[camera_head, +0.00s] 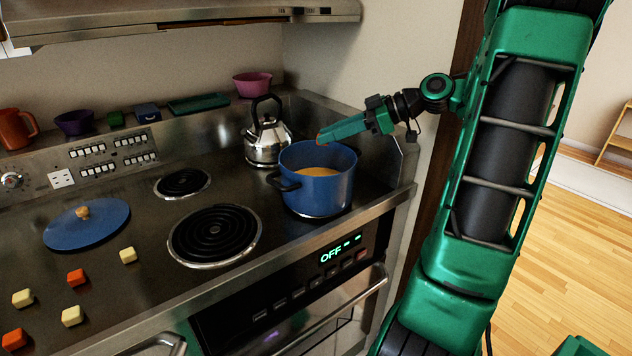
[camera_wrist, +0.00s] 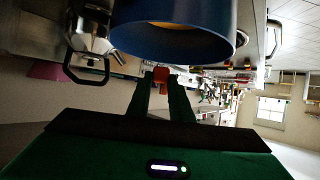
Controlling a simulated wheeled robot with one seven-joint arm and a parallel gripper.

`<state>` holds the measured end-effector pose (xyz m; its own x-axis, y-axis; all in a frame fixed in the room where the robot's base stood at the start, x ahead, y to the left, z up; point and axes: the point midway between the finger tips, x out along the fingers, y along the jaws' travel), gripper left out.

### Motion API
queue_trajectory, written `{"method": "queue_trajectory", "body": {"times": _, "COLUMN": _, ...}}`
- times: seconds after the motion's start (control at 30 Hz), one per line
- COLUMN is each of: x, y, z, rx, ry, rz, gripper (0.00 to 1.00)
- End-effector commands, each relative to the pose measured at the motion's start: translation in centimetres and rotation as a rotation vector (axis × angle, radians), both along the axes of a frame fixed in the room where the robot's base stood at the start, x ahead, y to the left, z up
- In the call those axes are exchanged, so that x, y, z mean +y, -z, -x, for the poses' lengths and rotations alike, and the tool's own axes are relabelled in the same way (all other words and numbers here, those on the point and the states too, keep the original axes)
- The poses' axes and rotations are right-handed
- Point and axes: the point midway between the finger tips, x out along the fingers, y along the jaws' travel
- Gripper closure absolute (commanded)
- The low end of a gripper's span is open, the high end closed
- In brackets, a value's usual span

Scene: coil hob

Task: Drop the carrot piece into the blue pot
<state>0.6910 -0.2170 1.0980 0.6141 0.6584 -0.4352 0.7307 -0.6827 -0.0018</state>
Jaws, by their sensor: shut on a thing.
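The blue pot (camera_head: 325,192) stands upright at the right end of the hob with its lid off. Yellow-orange contents (camera_head: 318,171) show inside it. My gripper (camera_head: 322,137) reaches in from the right, with its tip over the pot's opening, slightly above the rim. In the wrist view my gripper (camera_wrist: 161,88) is shut on an orange-red carrot piece (camera_wrist: 161,75) between its fingertips. The blue pot (camera_wrist: 172,45) fills the top of that view. In the head view the held piece is mostly hidden by the fingers.
A steel kettle (camera_head: 267,142) stands close behind the pot's left side. A blue lid (camera_head: 87,226), orange cubes (camera_head: 77,277) and pale yellow cubes (camera_head: 128,255) lie at left. Two coil burners (camera_head: 214,235) are bare. Bowls and a mug line the back ledge.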

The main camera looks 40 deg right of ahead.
Motion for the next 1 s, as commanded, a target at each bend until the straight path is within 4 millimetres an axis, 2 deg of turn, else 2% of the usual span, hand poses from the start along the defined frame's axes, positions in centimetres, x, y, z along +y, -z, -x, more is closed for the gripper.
{"method": "queue_trajectory", "body": {"times": 0.1, "x": -0.1, "y": 1.4, "z": 0.0, "rx": 0.001, "ry": 0.003, "rz": -0.004, "gripper": 1.0}}
{"method": "queue_trajectory", "body": {"times": 0.3, "x": -0.2, "y": 2.8, "z": 0.1, "rx": 0.001, "ry": 0.003, "rz": -0.002, "gripper": 1.0}}
{"method": "queue_trajectory", "body": {"times": 0.67, "x": -0.2, "y": 3.2, "z": 0.1, "rx": 0.0, "ry": 0.002, "rz": 0.0, "gripper": 1.0}}
{"method": "queue_trajectory", "body": {"times": 0.7, "x": -0.2, "y": 3.2, "z": 0.1, "rx": -0.001, "ry": 0.002, "rz": 0.001, "gripper": 0.78}}
{"method": "queue_trajectory", "body": {"times": 0.8, "x": -0.1, "y": 3.2, "z": 0.1, "rx": 0.0, "ry": 0.002, "rz": 0.0, "gripper": 0.59}}
{"method": "queue_trajectory", "body": {"times": 1.0, "x": -0.1, "y": 3.2, "z": 0.1, "rx": -0.001, "ry": 0.002, "rz": 0.001, "gripper": 0.59}}
